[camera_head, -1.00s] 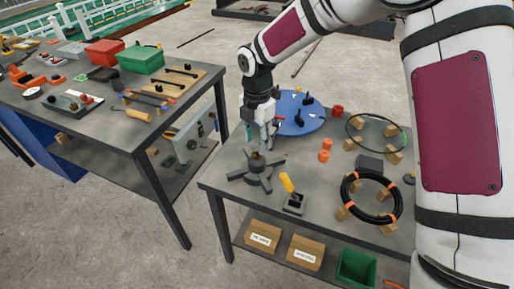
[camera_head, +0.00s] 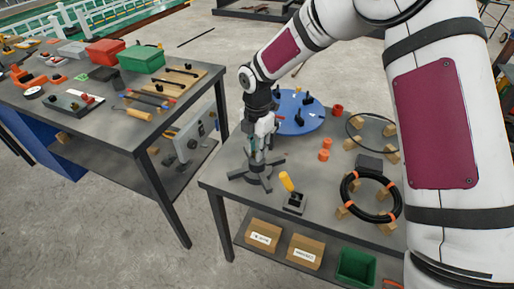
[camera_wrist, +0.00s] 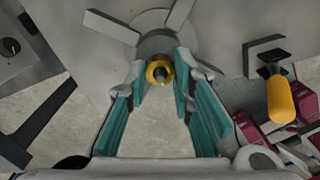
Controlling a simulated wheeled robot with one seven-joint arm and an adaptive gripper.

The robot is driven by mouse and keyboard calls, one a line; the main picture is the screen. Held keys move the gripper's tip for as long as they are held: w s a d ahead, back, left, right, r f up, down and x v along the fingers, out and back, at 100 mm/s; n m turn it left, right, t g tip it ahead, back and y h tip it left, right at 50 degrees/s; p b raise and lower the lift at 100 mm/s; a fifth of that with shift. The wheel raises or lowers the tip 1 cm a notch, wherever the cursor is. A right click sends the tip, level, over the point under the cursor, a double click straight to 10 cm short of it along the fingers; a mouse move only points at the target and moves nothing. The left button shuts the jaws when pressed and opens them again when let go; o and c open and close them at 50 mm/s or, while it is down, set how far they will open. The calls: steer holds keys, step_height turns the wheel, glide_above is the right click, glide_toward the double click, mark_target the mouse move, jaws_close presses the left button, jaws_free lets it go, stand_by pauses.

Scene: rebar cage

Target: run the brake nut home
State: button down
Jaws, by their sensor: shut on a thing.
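The brake nut (camera_wrist: 153,70) is a brass-yellow ring around the tip of a grey threaded post in the wrist view. It sits at the hub of a dark grey base with flat radiating arms (camera_head: 265,182), on the near left part of the right-hand bench. My gripper (camera_wrist: 160,78) points down over the hub, its teal-padded fingers on either side of the nut and shut on it. In the head view my gripper (camera_head: 257,158) covers the post and nut. How far the nut is down the thread cannot be told.
A yellow-handled lever on a dark block (camera_head: 292,192) stands close right of the base. A blue disc (camera_head: 297,122) lies behind, orange pieces (camera_head: 325,150) and a black cable coil (camera_head: 349,200) to the right. Another bench (camera_head: 90,122) with tools stands left across a gap.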

steer(key=shift+m, duration=0.5)
steer(key=m+b, duration=0.1)
steer(key=m, duration=0.2)
steer(key=shift+m, duration=0.4)
steer(key=m+b, duration=0.1)
steer(key=m, duration=0.3)
steer(key=shift+m, duration=0.3)
steer(key=m+b, duration=0.1)
steer(key=m, duration=0.3)
steer(key=shift+m, duration=0.3)
steer(key=m, duration=0.4)
steer(key=shift+m, duration=0.3)
steer(key=m, duration=0.8)
steer(key=shift+s, duration=0.1)
steer(key=m+p, duration=0.1)
steer(key=m, duration=0.3)
steer(key=shift+m+p, duration=0.65)
steer(key=shift+m, duration=1.35)
